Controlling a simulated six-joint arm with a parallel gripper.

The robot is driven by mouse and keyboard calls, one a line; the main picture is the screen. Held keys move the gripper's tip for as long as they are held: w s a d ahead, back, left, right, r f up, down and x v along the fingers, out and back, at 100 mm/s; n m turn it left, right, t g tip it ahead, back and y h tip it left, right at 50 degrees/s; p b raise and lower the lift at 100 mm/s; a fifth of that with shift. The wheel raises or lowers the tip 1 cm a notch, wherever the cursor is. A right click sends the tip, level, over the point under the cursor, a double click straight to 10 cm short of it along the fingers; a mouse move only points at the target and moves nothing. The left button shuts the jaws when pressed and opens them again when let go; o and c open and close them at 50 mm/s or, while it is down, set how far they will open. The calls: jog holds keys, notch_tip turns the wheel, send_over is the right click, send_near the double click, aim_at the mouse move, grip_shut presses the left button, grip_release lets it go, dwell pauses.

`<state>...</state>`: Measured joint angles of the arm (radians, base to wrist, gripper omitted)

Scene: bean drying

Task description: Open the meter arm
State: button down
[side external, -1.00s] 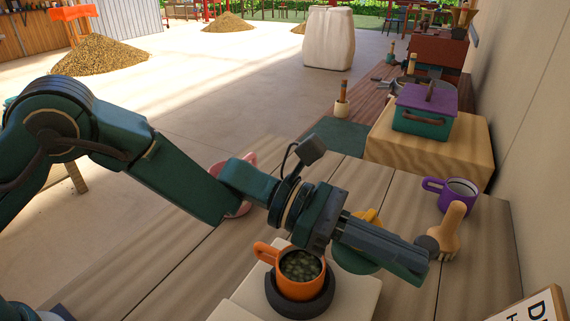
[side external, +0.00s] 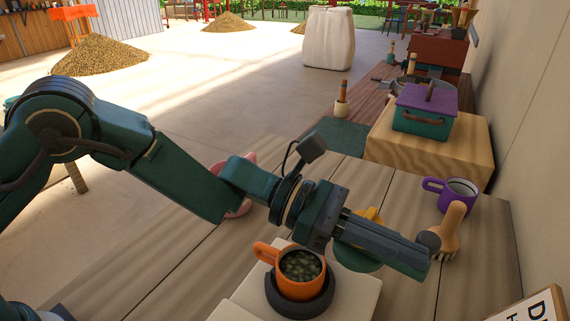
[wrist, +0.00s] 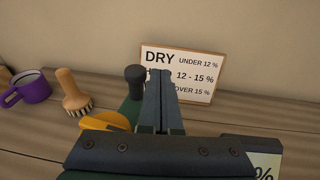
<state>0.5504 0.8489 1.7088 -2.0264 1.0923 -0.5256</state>
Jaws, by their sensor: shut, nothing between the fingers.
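The meter has a cream base (side external: 362,296) with a dark round seat (side external: 292,308) holding an orange mug (side external: 300,290) of beans. The meter arm is mostly hidden behind my gripper. Its dark knob (side external: 428,241) shows just beyond my fingers, and in the wrist view the knob (wrist: 135,74) stands left of the fingertips on a green part (wrist: 130,108). A yellow piece (wrist: 108,122) lies nearer, to the left. My gripper (side external: 424,264) is shut and empty, close beside the knob; I cannot tell whether they touch. The fingers (wrist: 161,78) also show in the wrist view.
A wooden brush (side external: 448,230) and a purple mug (side external: 455,193) stand just beyond the knob. A sign (wrist: 182,72) leans by the wall. A pink mug (side external: 246,205) is partly behind my arm. A teal and purple box (side external: 422,128) sits on a wooden block farther back.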

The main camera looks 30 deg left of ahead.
jog(key=s+a+r, duration=0.2)
jog(key=s+a, duration=0.5)
jog(key=s, duration=0.3)
jog(key=shift+s+a, duration=0.3)
jog(key=shift+r, duration=0.1)
jog(key=s+a+r+m, duration=0.2)
jog(key=a+r+m, duration=0.3)
jog(key=r, duration=0.4)
jog(key=s+a+f+m+y, duration=0.5)
jog(key=a+f+m+y, duration=0.1)
jog(key=a+m+y, duration=0.25)
jog(key=w+a+f+m+t+y, duration=0.1)
jog(key=a+f+m+t+y, duration=0.1)
jog(key=a, duration=0.4)
jog(key=a+f+m+t+y, duration=0.1)
jog(key=a+m+t+y, duration=0.1)
jog(key=a+y, duration=0.3)
jog(key=shift+w+a+f+m, duration=0.35)
jog(key=shift+a+f+m, duration=0.05)
jog(key=shift+a+m, duration=0.25)
